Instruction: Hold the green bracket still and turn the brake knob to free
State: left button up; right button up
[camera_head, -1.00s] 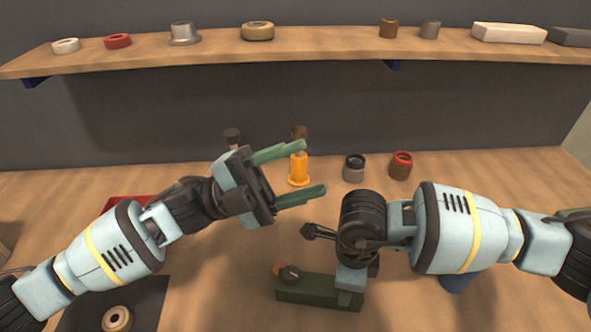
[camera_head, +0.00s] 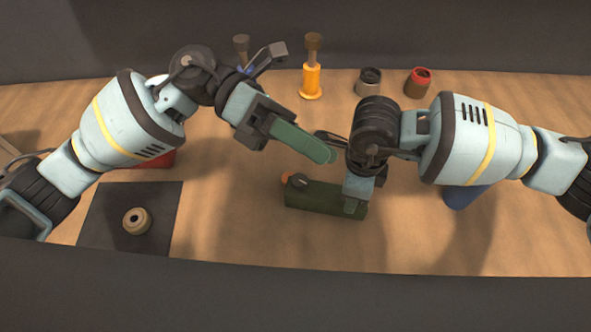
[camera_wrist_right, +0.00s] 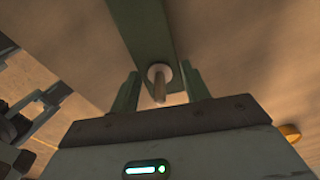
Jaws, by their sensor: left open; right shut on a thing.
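The green bracket (camera_head: 318,199) lies on the wooden table in front of me. A dark knob (camera_head: 297,181) sits on its left end, with a small orange piece (camera_head: 285,177) beside it. I cannot read the knob's setting. My right gripper (camera_head: 355,205) points down and is shut on the bracket's right end. In the right wrist view its fingers (camera_wrist_right: 160,90) stand on either side of a pale pin, with the bracket (camera_wrist_right: 143,28) running beyond. My left gripper (camera_head: 318,153) is open and empty, above and behind the knob, apart from it. Its fingers overlap in the head view.
An orange post (camera_head: 311,80), a dark-topped grey cup (camera_head: 369,82) and a red-topped cup (camera_head: 418,81) stand at the back. A tan ring (camera_head: 136,221) lies on a dark mat (camera_head: 100,225) at left. A blue thing (camera_head: 463,196) is partly under my right arm.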

pick_arm(q)
notch_tip(320, 180, down, 6)
jog(key=w+a+m+t+y, duration=0.2)
jog(key=a+m+t+y, duration=0.15)
jog(key=y, duration=0.25)
jog(key=m+t+y, duration=0.2)
jog(key=t+y, duration=0.2)
jog(key=t, duration=0.1)
send_near(299, 181)
jog(key=v, duration=0.2)
jog(key=w+v, duration=0.1)
jog(key=v, duration=0.1)
jog(key=shift+a+f+g, duration=0.15)
jog(key=shift+g, duration=0.1)
jog(key=shift+f, duration=0.1)
jog(key=x, duration=1.1)
jog(key=shift+s+d+f, duration=0.1)
jog(key=shift+d+f, duration=0.2)
jog(key=shift+d, duration=0.05)
jog(key=c, duration=1)
jog(key=shift+o, duration=0.2)
jog(key=shift+s+n+t, duration=0.1)
jog(key=shift+n+t, duration=0.35)
jog(key=shift+n, duration=0.7)
jog(key=shift+s+n+t, duration=0.15)
jog(key=shift+n+t, duration=0.3)
jog(key=shift+n, duration=0.65)
pick_arm(e)
jog(key=shift+d, duration=0.1)
